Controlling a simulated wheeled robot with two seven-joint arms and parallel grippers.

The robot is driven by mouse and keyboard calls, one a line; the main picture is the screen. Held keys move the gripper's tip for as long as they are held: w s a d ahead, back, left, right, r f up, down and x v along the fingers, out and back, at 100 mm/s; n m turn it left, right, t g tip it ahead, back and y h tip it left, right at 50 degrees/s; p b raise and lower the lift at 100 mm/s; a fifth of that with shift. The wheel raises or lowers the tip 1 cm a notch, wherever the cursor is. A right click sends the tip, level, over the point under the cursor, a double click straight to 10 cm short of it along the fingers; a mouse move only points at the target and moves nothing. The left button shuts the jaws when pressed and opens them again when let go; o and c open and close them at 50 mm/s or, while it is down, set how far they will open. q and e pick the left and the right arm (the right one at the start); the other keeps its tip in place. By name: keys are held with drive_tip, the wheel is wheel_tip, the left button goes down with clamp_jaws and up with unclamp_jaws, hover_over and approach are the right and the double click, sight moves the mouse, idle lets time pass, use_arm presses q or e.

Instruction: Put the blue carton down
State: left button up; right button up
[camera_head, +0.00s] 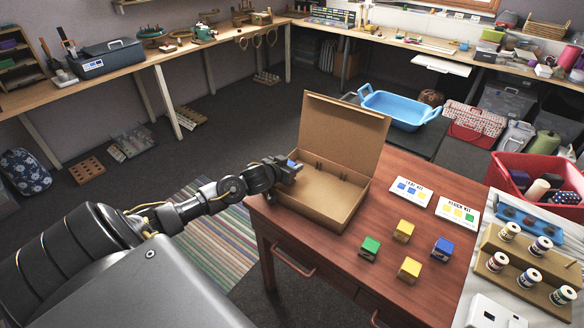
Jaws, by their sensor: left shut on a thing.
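My left gripper (287,172) is shut on a blue carton (291,162). Only a small blue patch of the carton shows between the fingers. The gripper is at the left side of the open cardboard box (345,212), over or just at its rim; I cannot tell how high. The box stands on the brown table with its lid raised at the back, and its visible inside is empty. A second blue carton (442,249) sits on the table to the right, apart from the gripper. My right gripper is not in view.
A green carton (370,248) and two yellow cartons (403,231) (409,268) stand in front of the box. Two printed cards (408,190) (457,212) lie behind them. Spool racks (525,262) and a red basket (540,164) are at the right. The table's front is clear.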

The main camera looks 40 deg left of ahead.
use_arm(q)
drive_tip(key=shift+f, duration=0.9)
drive_tip(key=o, duration=0.7)
drive_tip(key=shift+s, duration=0.1)
drive_tip(key=shift+d+f, duration=0.1)
drive_tip(key=shift+f, duration=0.1)
drive_tip(key=shift+r, duration=0.55)
drive_tip(key=v, duration=1.2)
drive_tip(key=shift+r, duration=0.25)
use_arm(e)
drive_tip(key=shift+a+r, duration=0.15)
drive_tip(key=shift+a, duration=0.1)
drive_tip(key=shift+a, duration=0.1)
